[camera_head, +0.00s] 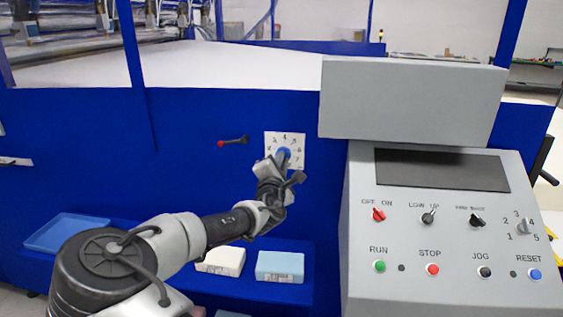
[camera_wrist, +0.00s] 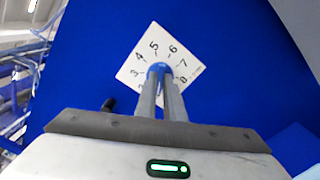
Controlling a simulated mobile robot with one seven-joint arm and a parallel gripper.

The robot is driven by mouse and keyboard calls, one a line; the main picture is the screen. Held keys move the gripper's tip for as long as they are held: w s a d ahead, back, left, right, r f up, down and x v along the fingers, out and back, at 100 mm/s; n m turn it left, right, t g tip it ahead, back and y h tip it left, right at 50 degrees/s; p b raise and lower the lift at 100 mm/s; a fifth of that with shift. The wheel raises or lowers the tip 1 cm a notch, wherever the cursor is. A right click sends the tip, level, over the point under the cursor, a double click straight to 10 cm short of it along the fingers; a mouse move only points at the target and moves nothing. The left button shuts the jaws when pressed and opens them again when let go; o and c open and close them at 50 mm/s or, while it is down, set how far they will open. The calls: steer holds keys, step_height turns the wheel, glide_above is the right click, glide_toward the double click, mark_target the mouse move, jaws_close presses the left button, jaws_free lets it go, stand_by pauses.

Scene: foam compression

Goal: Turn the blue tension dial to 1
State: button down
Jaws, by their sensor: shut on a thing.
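The blue tension dial (camera_head: 283,153) sits on a white numbered plate (camera_head: 298,138) on the blue machine panel. My gripper (camera_head: 281,161) reaches up to the dial from below in the head view. In the wrist view my gripper's two fingers (camera_wrist: 161,80) are close together on the blue dial (camera_wrist: 158,68), at the middle of the plate (camera_wrist: 136,72). Digits around the plate show, among them 3, 4, 5, 6, 7 and 8. The fingers cover the lower part of the plate, and the dial's pointer setting cannot be read.
A red-knobbed lever (camera_head: 233,141) is left of the plate. A grey control console (camera_head: 455,240) with buttons and switches stands to the right. Below, a shelf holds a white block (camera_head: 220,261), a pale blue block (camera_head: 280,265) and a blue tray (camera_head: 66,233).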

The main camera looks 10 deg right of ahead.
steer(key=c, duration=1.9)
jaws_free()
steer(key=shift+o, duration=0.2)
steer(key=b+v, duration=0.1)
steer(key=v, duration=1.6)
steer(key=shift+s, duration=0.2)
